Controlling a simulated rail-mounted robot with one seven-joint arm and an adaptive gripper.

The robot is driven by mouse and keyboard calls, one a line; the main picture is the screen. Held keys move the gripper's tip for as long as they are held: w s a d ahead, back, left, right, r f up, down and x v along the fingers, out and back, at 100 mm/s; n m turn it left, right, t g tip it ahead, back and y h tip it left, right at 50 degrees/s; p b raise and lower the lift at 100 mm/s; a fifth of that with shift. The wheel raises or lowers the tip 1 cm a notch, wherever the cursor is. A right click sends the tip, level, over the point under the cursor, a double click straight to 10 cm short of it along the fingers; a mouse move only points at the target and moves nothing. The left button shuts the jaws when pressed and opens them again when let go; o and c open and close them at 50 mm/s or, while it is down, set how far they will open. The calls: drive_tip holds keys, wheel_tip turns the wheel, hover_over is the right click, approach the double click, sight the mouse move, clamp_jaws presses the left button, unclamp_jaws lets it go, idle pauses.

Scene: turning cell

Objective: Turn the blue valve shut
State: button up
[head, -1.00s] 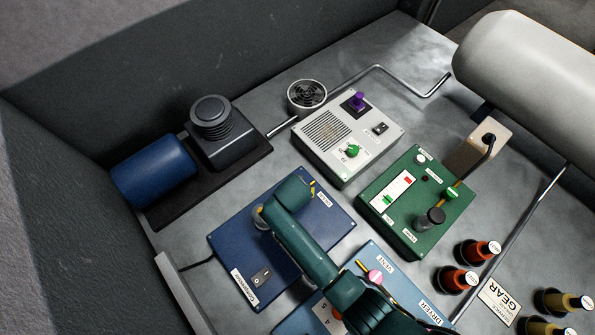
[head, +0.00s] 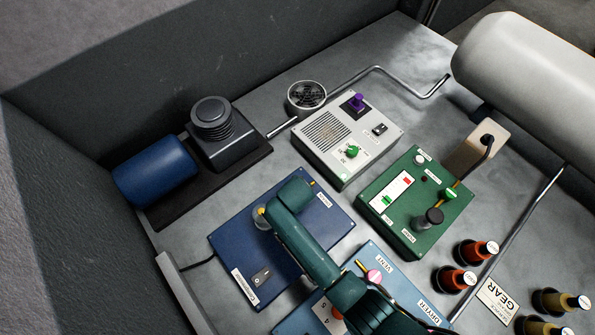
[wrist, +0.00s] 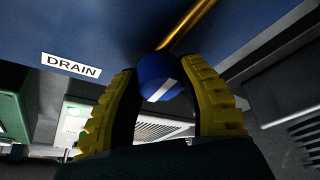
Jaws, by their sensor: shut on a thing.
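The blue valve (wrist: 158,72) is a round blue knob with a white stripe across its face. In the wrist view it sits between the yellow ribbed fingers of my gripper (wrist: 161,78), which is shut on it. A brass-coloured rod (wrist: 193,24) runs up and right from behind the knob. A DRAIN label (wrist: 71,66) is to the left on the blue panel (wrist: 100,25). In the head view the dark blue panel (head: 232,262) lies under my arm. The arm hides the knob there, and only a bit of yellow shows beside it.
A rocker switch (head: 261,276) is on the same panel. A grey box (head: 335,165) and a green box (head: 400,225) stand to the right. A light blue dryer box (head: 295,322) is under my forearm. A blue motor (head: 155,171) is at the left.

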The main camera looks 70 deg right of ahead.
drive_tip(key=n+t+p, duration=0.1)
drive_tip(key=n+p, duration=0.2)
drive_tip(key=shift+s+n+y, duration=0.15)
drive_tip(key=shift+n+y, duration=0.25)
drive_tip(key=n+p, duration=0.1)
drive_tip(key=n, duration=0.1)
drive_tip(key=n+t+y+p, duration=0.1)
drive_tip(key=n, duration=0.1)
drive_tip(key=shift+f+n+t, duration=0.1)
drive_tip(key=shift+n+t, duration=0.2)
drive_tip(key=n+y, duration=0.1)
drive_tip(key=n, duration=0.1)
drive_tip(key=n+y, duration=0.1)
drive_tip(key=n, duration=0.1)
drive_tip(key=shift+f+n+t, duration=0.15)
drive_tip(key=shift+n+t, duration=0.15)
drive_tip(key=shift+n+y+b, duration=0.7)
drive_tip(key=shift+n+y, duration=0.1)
drive_tip(key=shift+n, duration=1.3)
drive_tip(key=shift+a, duration=0.1)
drive_tip(key=o, duration=1.2)
